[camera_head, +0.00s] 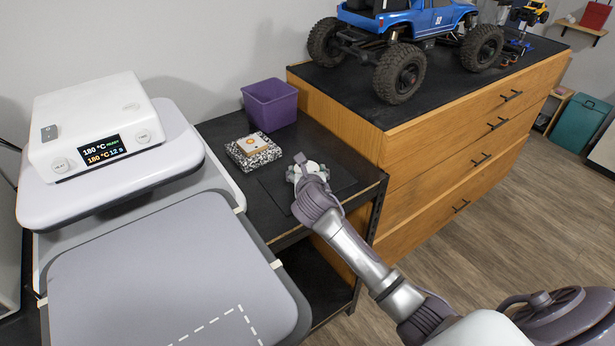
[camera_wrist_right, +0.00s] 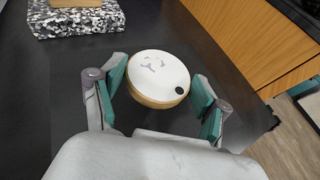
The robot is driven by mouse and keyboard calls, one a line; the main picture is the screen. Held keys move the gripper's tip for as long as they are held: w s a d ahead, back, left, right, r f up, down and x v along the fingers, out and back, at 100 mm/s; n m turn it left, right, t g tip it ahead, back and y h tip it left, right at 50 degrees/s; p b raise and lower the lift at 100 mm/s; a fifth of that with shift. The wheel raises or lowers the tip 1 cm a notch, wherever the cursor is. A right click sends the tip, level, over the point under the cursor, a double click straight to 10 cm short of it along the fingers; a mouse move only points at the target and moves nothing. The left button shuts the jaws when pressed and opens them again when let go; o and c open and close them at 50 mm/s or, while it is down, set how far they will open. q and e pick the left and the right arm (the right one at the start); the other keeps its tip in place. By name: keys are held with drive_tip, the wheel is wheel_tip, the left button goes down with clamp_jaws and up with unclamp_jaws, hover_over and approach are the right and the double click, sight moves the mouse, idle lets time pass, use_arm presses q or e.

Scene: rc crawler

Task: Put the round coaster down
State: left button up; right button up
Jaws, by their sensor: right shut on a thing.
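The round coaster (camera_wrist_right: 158,76) is a white disc with a tan edge, a grey face-like print and a dark spot. My right gripper (camera_wrist_right: 160,92) is shut on it, with a teal-padded finger at each side, over the dark shelf top. In the head view my right gripper (camera_head: 308,171) is above a dark mat (camera_head: 342,178), and the coaster is mostly hidden by it. I cannot tell whether the coaster touches the surface. My left gripper is not in view.
A speckled block (camera_head: 253,153) with a square wooden coaster (camera_head: 250,143) on top lies left of the gripper. A purple bin (camera_head: 270,104) stands behind. A heat press (camera_head: 110,150) is at left; a wooden drawer cabinet (camera_head: 440,140) carrying a blue crawler (camera_head: 405,22) rises at right.

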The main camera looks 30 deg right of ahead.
drive_tip(key=shift+f, duration=1.05)
drive_tip(key=shift+f, duration=0.1)
drive_tip(key=o, duration=1.1)
drive_tip(key=shift+o, duration=0.2)
drive_tip(key=v, duration=1.2)
drive_tip(key=shift+d+r, duration=0.1)
drive_tip(key=shift+r, duration=0.1)
